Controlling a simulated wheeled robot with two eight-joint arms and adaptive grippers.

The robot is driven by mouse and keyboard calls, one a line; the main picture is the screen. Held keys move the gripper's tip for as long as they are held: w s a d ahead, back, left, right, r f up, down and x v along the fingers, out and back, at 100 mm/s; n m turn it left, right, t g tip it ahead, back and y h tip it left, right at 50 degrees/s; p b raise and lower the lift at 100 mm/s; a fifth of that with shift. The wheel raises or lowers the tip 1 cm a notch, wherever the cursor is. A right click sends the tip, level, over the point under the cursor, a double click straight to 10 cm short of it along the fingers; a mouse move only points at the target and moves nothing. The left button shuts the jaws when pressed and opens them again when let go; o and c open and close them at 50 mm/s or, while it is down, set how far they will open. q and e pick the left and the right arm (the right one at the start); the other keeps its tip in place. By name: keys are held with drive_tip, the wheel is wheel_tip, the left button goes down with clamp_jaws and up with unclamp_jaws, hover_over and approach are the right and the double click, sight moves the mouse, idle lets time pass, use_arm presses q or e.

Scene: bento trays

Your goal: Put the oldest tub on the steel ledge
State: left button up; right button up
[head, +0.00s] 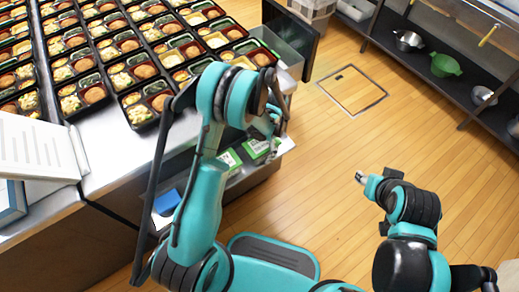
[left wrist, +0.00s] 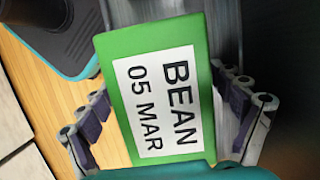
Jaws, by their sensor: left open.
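A green tub with a white label reading "BEAN 05 MAR" (left wrist: 155,95) fills the middle of the left wrist view. My left gripper (left wrist: 160,84) is open, with one finger on each side of this tub. In the head view my left gripper (head: 273,118) is beside the counter's right end, partly hidden by its own arm. Two green tubs with white labels, one left (head: 229,159) and one right (head: 257,149), sit on a low steel surface (head: 238,179) below it. Their dates are unreadable there. My right gripper (head: 364,178) is over the floor, away from the tubs; its fingers are unclear.
Rows of filled bento trays (head: 131,109) cover the steel counter (head: 112,160). A blue object (head: 167,202) lies low at the left. A dark shelf (head: 405,65) with bowls and a green colander (head: 445,65) stands at the right. The wooden floor (head: 330,140) between is clear.

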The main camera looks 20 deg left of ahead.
sight(261, 144)
use_arm(q)
drive_tip(key=shift+r, duration=0.15)
drive_tip(key=shift+r+p, duration=0.3)
drive_tip(key=shift+p, duration=0.15)
drive_tip(key=p+v, duration=0.2)
drive_tip(key=v, duration=0.1)
drive_tip(key=shift+s+r, duration=0.1)
drive_tip(key=shift+r, duration=0.05)
drive_tip(key=shift+w+d+r+p, duration=0.3)
drive_tip(key=shift+w+d+p, duration=0.1)
drive_tip(key=shift+w+p, duration=0.15)
drive_tip(key=w+d, duration=0.2)
drive_tip(key=w+d+p, duration=0.1)
drive_tip(key=w+d, duration=0.1)
drive_tip(key=w, duration=0.1)
drive_tip(key=w+d+p, duration=0.1)
drive_tip(key=w, duration=0.2)
drive_tip(key=shift+w+d+f, duration=0.15)
drive_tip(key=shift+d+f, duration=0.1)
drive_tip(key=shift+d, duration=0.15)
drive_tip(key=shift+w+d, duration=0.2)
drive_tip(key=shift+w, duration=0.05)
